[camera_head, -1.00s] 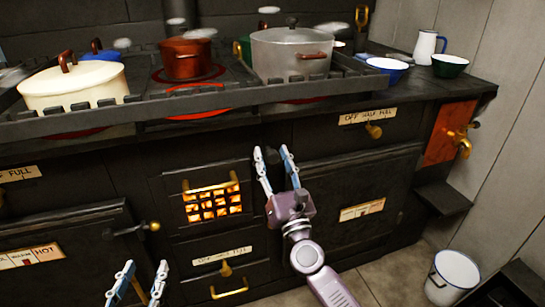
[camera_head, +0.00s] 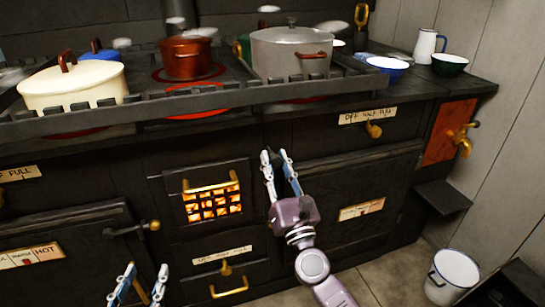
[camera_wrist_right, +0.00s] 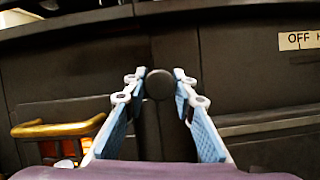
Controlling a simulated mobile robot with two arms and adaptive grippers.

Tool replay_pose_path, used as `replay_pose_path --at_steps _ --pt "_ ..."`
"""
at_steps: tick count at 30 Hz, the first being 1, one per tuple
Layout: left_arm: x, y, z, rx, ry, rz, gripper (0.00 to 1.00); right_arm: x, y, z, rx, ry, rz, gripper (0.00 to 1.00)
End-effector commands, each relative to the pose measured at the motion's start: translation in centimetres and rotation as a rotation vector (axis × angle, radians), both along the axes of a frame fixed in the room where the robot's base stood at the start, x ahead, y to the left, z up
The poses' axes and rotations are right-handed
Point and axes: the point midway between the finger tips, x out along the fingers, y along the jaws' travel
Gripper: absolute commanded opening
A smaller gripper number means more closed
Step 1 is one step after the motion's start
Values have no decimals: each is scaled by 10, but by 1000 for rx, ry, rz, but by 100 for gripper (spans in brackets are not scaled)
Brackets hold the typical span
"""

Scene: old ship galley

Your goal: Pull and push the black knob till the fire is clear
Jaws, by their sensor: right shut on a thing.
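The black knob (camera_wrist_right: 158,84) is round and sits between the fingertips of my right gripper (camera_wrist_right: 160,88) in the right wrist view. Both fingers touch its sides, and the gripper is shut on it. In the head view my right gripper (camera_head: 275,157) is at the stove front, just right of the fire grate, and the knob cannot be made out there. The fire (camera_head: 213,206) glows orange behind the grate with a brass handle (camera_head: 211,187). My left gripper (camera_head: 146,271) is at the bottom left, empty, its fingers apart.
A cream pot (camera_head: 75,87), a red pot (camera_head: 187,62) and a grey pot (camera_head: 291,55) stand on the stove top behind a rail (camera_head: 200,104). A brass drawer handle (camera_head: 229,290) is below the grate. A white bucket (camera_head: 453,275) stands on the floor at right.

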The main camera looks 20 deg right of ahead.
Motion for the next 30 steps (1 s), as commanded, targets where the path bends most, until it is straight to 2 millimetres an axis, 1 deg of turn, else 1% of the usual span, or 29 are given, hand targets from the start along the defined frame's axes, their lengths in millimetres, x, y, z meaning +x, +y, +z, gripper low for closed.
replay_pose_path --at_steps 1,3,7,10,18,19,21,24,30 --pt "-2 2 -5 6 22 2 40 -11 0 -2 1 5 1 0" --pt "-2 2 -8 9 33 3 40 -23 -1 -2 1 5 1 0" --pt "-3 2 -9 10 37 3 40 -39 -1 -2 -1 4 0 0" --pt "-3 2 -9 10 38 3 40 -43 -2 -1 -1 3 0 0" --pt "-3 2 -9 10 37 4 40 -44 -2 -1 -1 2 0 0" --pt "-2 2 -8 10 37 4 40 -44 -2 -1 -1 2 0 27" --pt "-3 2 -8 10 37 4 40 -43 -2 -1 -1 2 0 34" --pt "-2 3 -8 10 37 4 40 -43 -2 -1 -1 2 0 43" --pt "-3 2 -8 9 37 4 40 -43 -2 -1 0 2 0 43"
